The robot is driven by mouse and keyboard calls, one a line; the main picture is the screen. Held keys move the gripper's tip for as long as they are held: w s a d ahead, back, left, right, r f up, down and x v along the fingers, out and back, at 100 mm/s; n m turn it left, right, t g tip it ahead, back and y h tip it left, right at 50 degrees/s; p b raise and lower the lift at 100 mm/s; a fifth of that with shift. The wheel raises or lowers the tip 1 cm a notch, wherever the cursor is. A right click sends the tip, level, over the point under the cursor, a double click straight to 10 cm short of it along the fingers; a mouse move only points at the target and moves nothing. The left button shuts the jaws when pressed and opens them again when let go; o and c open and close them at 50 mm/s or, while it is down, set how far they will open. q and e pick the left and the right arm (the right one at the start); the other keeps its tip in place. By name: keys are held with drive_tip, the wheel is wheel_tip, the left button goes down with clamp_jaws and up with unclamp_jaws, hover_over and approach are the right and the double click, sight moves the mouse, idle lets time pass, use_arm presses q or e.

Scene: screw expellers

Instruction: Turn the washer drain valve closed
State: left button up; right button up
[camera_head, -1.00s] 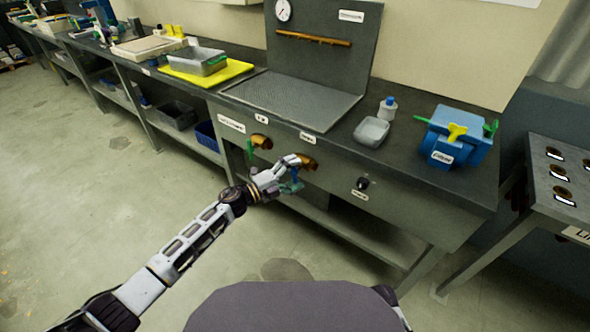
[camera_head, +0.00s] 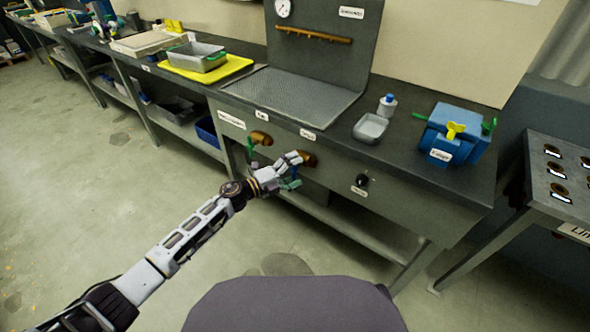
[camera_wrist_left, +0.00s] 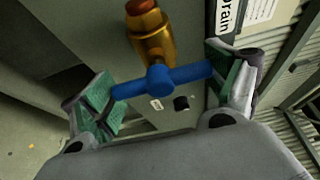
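The drain valve has a brass body (camera_wrist_left: 150,38) and a blue T-shaped handle (camera_wrist_left: 160,80); a label reading "Drain" (camera_wrist_left: 243,14) is beside it in the left wrist view. My left gripper (camera_wrist_left: 168,88) straddles the handle with its fingers wide apart, one green pad at each end of the bar. The bar lies roughly across the view, tilted a little; whether the pads press on it I cannot tell. In the head view my left gripper (camera_head: 293,172) is at the brass valve (camera_head: 309,158) on the bench front and hides most of the handle. My right gripper is out of view.
A second brass valve with a green handle (camera_head: 251,149) is close to the left. A black knob (camera_head: 362,180) is on the panel to the right. The floor in front is clear.

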use_arm(q)
drive_tip(key=shift+o, duration=0.8)
drive_tip(key=shift+a, duration=0.1)
drive_tip(key=v, duration=1.1)
drive_tip(key=shift+s+a, duration=0.2)
drive_tip(key=shift+a, duration=0.15)
